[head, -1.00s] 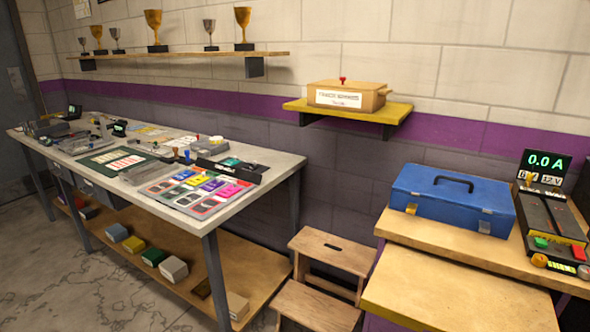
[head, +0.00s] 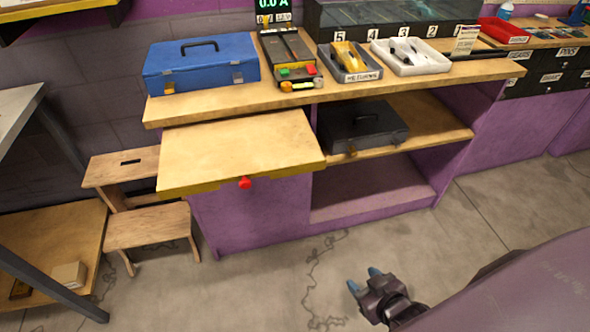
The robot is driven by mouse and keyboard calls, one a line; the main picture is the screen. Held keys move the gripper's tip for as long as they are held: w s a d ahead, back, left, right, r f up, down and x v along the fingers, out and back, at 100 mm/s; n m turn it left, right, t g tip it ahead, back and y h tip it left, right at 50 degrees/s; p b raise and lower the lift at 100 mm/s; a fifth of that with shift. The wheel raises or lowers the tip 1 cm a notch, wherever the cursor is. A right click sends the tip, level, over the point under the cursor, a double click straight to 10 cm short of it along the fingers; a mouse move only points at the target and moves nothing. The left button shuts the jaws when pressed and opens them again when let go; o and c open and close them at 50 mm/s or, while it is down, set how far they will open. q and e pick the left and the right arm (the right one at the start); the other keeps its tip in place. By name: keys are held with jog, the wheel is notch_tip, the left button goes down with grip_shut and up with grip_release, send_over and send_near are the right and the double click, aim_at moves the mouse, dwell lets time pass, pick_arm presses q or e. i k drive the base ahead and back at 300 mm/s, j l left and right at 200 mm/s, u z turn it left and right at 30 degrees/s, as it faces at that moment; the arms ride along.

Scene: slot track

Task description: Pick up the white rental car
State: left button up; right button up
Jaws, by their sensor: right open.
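I cannot make out a white rental car in the head view. A grey tray (head: 364,76) with a label too small to read holds a yellow, car-like thing (head: 349,55) on the bench. My right gripper (head: 364,279) is low at the bottom of the view, over the floor and in front of the bench. Its two blue-tipped fingers are apart with nothing between them. My left gripper is not in view.
A purple bench with a wooden top (head: 420,72) bears a blue case (head: 200,66), a power supply (head: 288,58) and a white parts tray (head: 436,63). A pull-out board (head: 240,150) juts forward. A black case (head: 368,127) sits on the shelf below. A step stool (head: 147,227) stands left.

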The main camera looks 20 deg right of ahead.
aim_at(406, 49)
jog(key=z, duration=1.7)
